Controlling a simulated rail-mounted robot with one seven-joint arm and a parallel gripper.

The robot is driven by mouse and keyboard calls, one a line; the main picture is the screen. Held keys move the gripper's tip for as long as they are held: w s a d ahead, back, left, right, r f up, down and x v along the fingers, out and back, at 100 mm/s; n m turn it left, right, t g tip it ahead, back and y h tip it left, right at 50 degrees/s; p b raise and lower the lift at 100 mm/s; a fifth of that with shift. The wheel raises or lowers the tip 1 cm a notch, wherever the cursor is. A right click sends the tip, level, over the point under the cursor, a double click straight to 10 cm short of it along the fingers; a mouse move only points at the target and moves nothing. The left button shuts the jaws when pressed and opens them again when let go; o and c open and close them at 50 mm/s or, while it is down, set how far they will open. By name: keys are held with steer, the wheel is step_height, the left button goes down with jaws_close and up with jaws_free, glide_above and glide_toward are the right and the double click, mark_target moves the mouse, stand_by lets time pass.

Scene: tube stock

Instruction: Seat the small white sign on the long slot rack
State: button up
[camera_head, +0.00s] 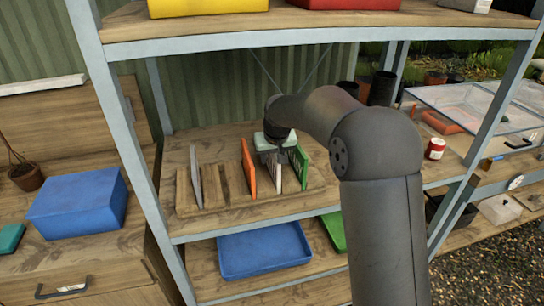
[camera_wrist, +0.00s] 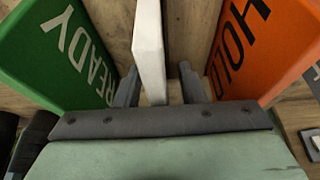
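The long slot rack (camera_head: 222,188) lies on the middle shelf. The small white sign (camera_head: 279,184) stands upright at the rack between an orange sign (camera_head: 248,166) and a green sign (camera_head: 300,166). In the wrist view the white sign (camera_wrist: 149,45) is seen edge-on between my fingers. My gripper (camera_wrist: 158,72) is open around it, with a clear gap to the right finger and the left finger close beside it. I cannot tell how deep its lower edge sits. In the head view my gripper (camera_head: 278,156) reaches down over the sign.
The green READY sign (camera_wrist: 62,50) and orange HOLD sign (camera_wrist: 262,45) flank my fingers closely. A grey sign (camera_head: 196,180) stands farther left in the rack, with empty slots between. A shelf edge (camera_head: 320,33) runs above. A red-and-white can (camera_head: 435,148) is at the right.

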steer(key=b+v, duration=0.1)
steer(key=v, duration=1.1)
steer(key=shift+b, duration=0.3)
